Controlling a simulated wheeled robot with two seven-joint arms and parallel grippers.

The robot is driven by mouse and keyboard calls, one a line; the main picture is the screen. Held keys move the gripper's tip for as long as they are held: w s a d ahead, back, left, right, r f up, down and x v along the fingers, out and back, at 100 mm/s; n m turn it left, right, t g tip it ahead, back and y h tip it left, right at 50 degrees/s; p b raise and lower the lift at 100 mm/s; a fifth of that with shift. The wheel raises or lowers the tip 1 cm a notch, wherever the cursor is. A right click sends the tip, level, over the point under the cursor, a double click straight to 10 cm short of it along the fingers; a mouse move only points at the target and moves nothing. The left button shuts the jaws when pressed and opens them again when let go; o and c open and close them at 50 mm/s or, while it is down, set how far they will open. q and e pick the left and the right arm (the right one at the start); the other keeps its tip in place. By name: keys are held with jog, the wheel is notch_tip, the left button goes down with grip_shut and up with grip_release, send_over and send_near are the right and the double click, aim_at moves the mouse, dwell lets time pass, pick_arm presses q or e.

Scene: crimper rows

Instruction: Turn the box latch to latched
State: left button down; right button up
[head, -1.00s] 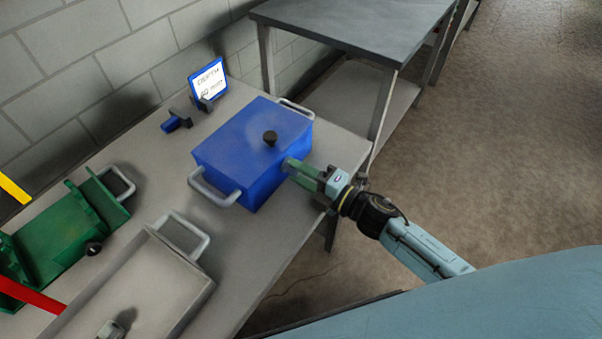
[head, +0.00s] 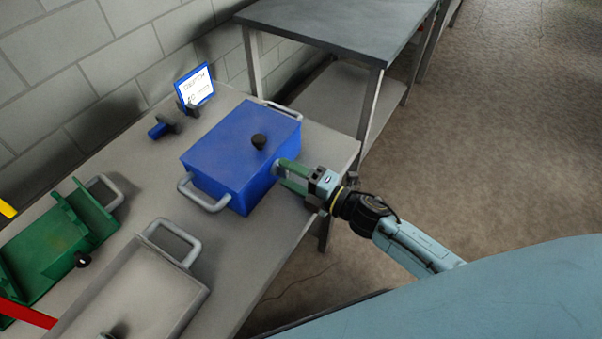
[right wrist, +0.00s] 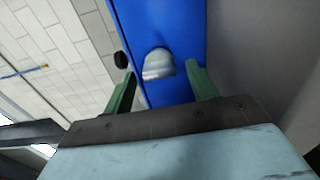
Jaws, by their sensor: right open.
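The blue box (head: 240,153) stands on the grey table with its lid on and a black knob (head: 259,141) on top. Its latch (right wrist: 158,64), a pale rounded tab, is on the box side facing my right gripper in the right wrist view. In the head view the latch is mostly hidden by the fingers. My right gripper (head: 286,174) is open, with its green fingers at the box's right side. In the right wrist view the latch lies between and beyond the fingertips (right wrist: 162,82). I cannot tell whether they touch it. My left gripper is not in view.
A green bin (head: 48,250) and a grey tray (head: 190,300) are at the left front of the table. A small sign (head: 195,86) and a blue-and-grey clamp-like tool (head: 163,127) stand behind the box. A second table (head: 340,28) is beyond it.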

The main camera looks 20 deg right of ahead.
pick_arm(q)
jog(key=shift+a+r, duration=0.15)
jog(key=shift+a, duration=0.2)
pick_arm(e)
jog(key=v, duration=1.3)
jog(key=shift+s+d, duration=0.1)
